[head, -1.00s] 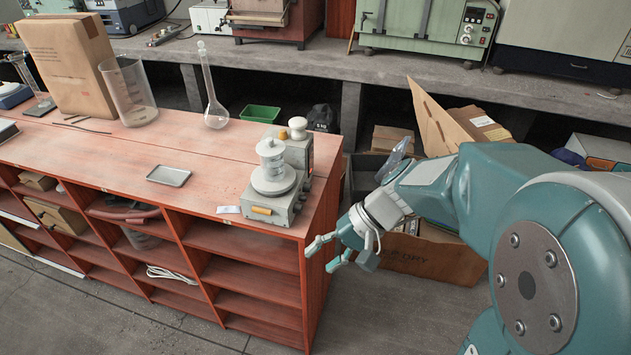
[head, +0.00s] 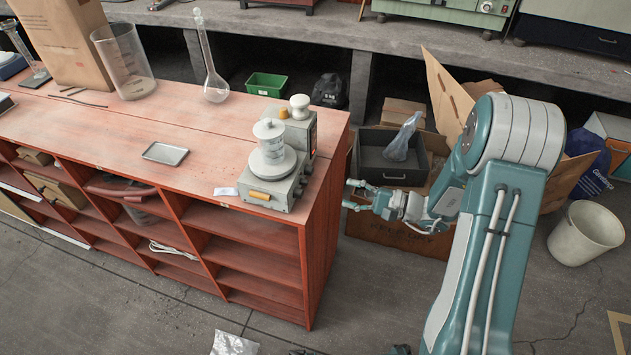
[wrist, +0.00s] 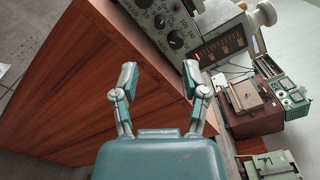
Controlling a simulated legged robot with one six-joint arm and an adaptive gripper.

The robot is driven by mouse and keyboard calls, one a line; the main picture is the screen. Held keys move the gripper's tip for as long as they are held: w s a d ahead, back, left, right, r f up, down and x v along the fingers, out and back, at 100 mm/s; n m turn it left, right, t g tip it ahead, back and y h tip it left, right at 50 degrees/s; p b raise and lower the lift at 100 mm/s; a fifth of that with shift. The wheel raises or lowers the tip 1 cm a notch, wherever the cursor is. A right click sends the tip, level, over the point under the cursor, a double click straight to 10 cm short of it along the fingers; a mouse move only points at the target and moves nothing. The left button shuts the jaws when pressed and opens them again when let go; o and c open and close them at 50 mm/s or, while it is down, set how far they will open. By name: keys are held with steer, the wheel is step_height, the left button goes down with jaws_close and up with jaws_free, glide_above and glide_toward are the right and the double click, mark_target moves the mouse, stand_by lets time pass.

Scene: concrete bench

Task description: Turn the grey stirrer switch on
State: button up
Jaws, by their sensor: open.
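My gripper (head: 353,194) is open and empty, just right of the bench's end and apart from the stirrer. In the wrist view my gripper (wrist: 160,77) points toward the bench's end panel and the stirrer.
A second grey device (head: 301,130) with a white knob and a display stands behind the stirrer. A small tray (head: 165,153) and a tall flask (head: 213,85) are on the bench (head: 120,130). Cardboard boxes (head: 440,90) and a dark drawer (head: 390,165) lie right, behind my gripper.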

mark_target(313, 195)
steer(key=x, duration=0.9)
steer(key=shift+a+f, duration=0.1)
steer(key=shift+a, duration=0.25)
steer(key=shift+c, duration=0.3)
jaws_close()
